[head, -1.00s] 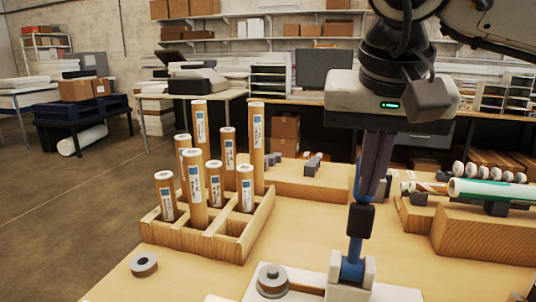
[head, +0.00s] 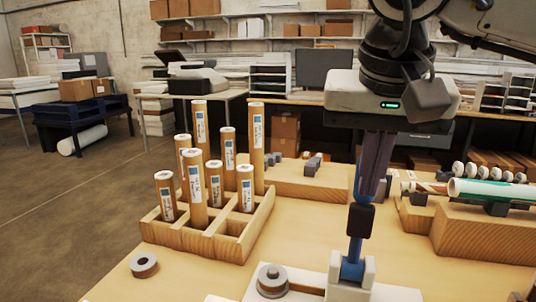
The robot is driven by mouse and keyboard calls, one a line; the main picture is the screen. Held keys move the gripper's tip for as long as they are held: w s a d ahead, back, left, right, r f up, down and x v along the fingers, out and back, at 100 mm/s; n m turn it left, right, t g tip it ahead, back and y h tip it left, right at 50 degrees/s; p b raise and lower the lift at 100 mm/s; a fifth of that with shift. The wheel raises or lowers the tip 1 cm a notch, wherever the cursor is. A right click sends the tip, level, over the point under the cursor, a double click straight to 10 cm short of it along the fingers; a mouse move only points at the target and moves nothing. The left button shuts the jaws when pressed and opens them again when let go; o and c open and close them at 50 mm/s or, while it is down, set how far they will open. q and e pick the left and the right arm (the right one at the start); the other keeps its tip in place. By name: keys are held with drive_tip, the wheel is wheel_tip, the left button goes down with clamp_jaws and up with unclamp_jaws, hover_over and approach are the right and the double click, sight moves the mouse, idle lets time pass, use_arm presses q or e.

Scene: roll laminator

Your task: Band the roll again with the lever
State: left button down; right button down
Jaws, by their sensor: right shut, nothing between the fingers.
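A blue lever (head: 353,262) with a dark grip (head: 360,219) stands nearly upright in a white bracket on a white base (head: 396,293) at the bottom of the head view. My right gripper (head: 369,192) points down at the upper end of the lever. Its fingers are shut with nothing between them. They overlap the lever's top in the picture; I cannot tell whether they touch it. A white roll with a green band (head: 492,191) lies on a wooden block (head: 484,234) at the right. Its far right end is cut off. My left gripper is not in view.
A wooden rack (head: 196,240) holds several upright labelled tubes at left. A grey-and-brown ring (head: 144,265) lies on the table front left. A round grey piece (head: 272,280) sits on the white base. The table between rack and lever is mostly clear.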

sight(363, 204)
idle(0.3)
drive_tip(key=w+p, duration=0.2)
drive_tip(key=w, duration=0.1)
drive_tip(key=shift+d+r+p, duration=0.15)
drive_tip(key=shift+d+p, duration=0.15)
drive_tip(key=shift+d, duration=0.1)
drive_tip(key=shift+w+d, duration=0.1)
drive_tip(key=shift+w, duration=0.1)
drive_tip(key=shift+f, duration=0.35)
